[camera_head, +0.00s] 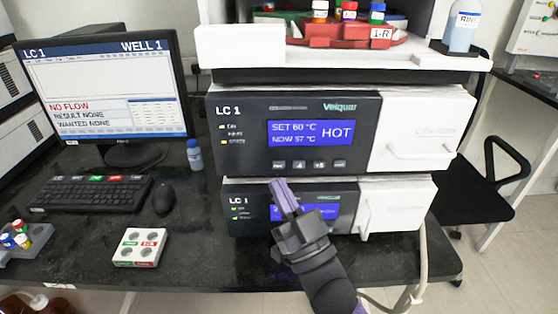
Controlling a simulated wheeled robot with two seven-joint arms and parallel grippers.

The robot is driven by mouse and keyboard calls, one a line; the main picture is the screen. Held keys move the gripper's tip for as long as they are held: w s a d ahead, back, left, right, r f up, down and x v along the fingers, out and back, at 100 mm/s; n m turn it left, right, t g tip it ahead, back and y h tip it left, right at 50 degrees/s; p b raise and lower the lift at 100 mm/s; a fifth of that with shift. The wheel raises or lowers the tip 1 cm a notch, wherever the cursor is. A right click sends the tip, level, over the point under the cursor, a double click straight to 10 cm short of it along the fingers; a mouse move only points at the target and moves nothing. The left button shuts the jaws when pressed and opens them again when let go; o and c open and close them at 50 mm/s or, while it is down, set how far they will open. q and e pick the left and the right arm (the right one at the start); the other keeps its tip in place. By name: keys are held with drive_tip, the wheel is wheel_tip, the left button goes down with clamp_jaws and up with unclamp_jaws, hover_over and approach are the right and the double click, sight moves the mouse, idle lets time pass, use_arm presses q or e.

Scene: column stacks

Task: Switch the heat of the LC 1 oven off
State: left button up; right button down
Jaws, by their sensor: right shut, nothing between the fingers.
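The LC 1 oven (235,148) is the upper dark-fronted unit of the stack in the head view. Its blue display (310,132) reads SET 60 °C, NOW 57 °C, HOT. A row of small buttons (308,165) sits under the display. My right gripper (280,184) is shut and empty, with its purple fingers pointing up just below the button row, in front of the lower LC 1 unit (243,217). I cannot tell whether the fingertips touch anything. The gripper hides part of the lower unit's display. My left gripper is not in view.
A monitor (105,90) showing LC 1, WELL 1 and NO FLOW stands left, with a keyboard (92,193) and mouse (164,198). A small vial (194,154) and white block (140,247) are on the dark bench. A red rack (345,32) and bottle (462,28) are on top.

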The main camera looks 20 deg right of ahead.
drive_tip(key=s, duration=0.1)
drive_tip(key=s+p, duration=0.1)
drive_tip(key=s, duration=0.1)
drive_tip(key=shift+a, duration=0.4)
